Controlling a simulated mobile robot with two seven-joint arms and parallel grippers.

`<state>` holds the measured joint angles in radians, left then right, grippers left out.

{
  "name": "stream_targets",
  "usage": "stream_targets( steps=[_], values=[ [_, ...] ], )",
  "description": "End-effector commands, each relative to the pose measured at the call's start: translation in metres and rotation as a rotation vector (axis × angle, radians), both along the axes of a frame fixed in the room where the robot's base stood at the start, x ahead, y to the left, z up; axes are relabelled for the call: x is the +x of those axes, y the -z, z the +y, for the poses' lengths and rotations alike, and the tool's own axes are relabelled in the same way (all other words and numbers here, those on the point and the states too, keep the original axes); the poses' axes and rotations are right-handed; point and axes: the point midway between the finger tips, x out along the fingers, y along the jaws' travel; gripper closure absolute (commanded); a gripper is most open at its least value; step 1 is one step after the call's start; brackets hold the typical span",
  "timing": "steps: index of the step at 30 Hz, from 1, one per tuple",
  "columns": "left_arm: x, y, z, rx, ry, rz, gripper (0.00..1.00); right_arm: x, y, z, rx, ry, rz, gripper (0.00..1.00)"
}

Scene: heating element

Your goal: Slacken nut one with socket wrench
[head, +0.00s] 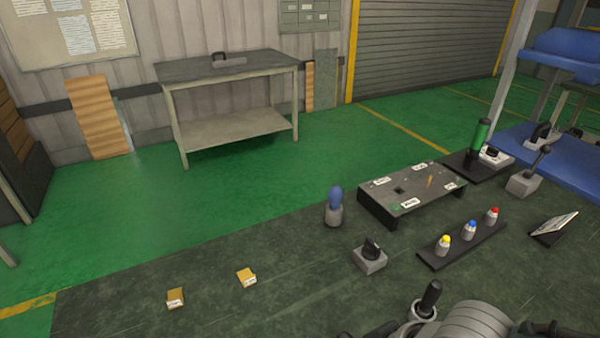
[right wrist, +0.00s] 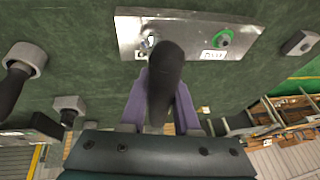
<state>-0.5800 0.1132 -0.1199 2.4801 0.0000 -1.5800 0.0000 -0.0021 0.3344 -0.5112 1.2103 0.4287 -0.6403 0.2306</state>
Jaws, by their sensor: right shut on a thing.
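My right gripper (right wrist: 160,105) shows in the right wrist view, its purple fingers shut on a black-handled tool (right wrist: 166,75), which looks like the socket wrench. The tool's far end lies over the lower left edge of a metal plate (right wrist: 185,38). A small bright silver fitting (right wrist: 150,42), perhaps nut one, shows on the plate just beyond the tool. I cannot tell whether the tool touches it. The plate also bears a green ring (right wrist: 223,38) and a white label. My left gripper is not in view.
In the head view, a dark raised panel (head: 375,190) with white labels stands on the green surface. Near it are a button bar (head: 470,245), a black-knobbed block (head: 370,259) and a blue-topped piece (head: 335,200). Two small yellow boxes (head: 246,277) lie left. A table (head: 190,70) stands behind.

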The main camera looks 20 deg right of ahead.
Motion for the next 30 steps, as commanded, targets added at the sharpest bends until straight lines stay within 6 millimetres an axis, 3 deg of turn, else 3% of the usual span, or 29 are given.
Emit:
stream_targets(
  steps=[6, 17, 30],
  values=[
    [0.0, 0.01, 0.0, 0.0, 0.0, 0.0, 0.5, 0.0, 0.001, 0.002, 0.0, -0.137, -0.001, 1.0],
    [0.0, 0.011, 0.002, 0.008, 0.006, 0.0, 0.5, 0.0, 0.001, 0.002, 0.0, -0.161, -0.001, 1.0],
    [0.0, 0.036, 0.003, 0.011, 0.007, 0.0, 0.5, -0.002, 0.003, 0.005, -0.001, -0.434, -0.002, 1.0]
  ],
)
